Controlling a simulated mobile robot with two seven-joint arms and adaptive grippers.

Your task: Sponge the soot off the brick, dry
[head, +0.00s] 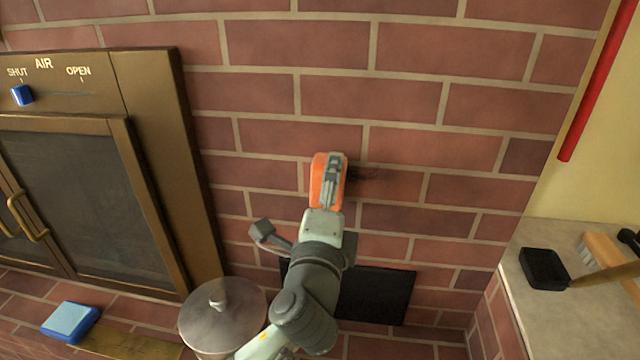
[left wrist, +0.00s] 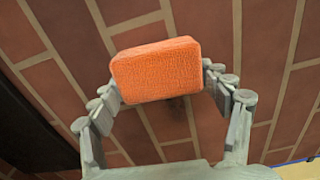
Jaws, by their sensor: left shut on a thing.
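My left gripper (head: 333,170) is shut on an orange sponge (head: 318,185) in front of the brick wall (head: 420,60). In the left wrist view the sponge (left wrist: 155,70) sits between the fingers, its broad orange face towards the camera. A dark soot smudge (head: 368,177) shows on the brick just right of the sponge; part of it may be hidden behind sponge and gripper. A small dark patch (left wrist: 178,103) shows below the sponge in the left wrist view. I cannot tell whether the sponge touches the brick. My right gripper is not in view.
A brass-framed fireplace door (head: 80,200) with an air slider stands at left. Below are a lidded pot (head: 222,310), a blue block-like pad (head: 70,320) and a black panel (head: 375,295). Brushes (head: 545,268) lie on the right ledge (head: 545,310).

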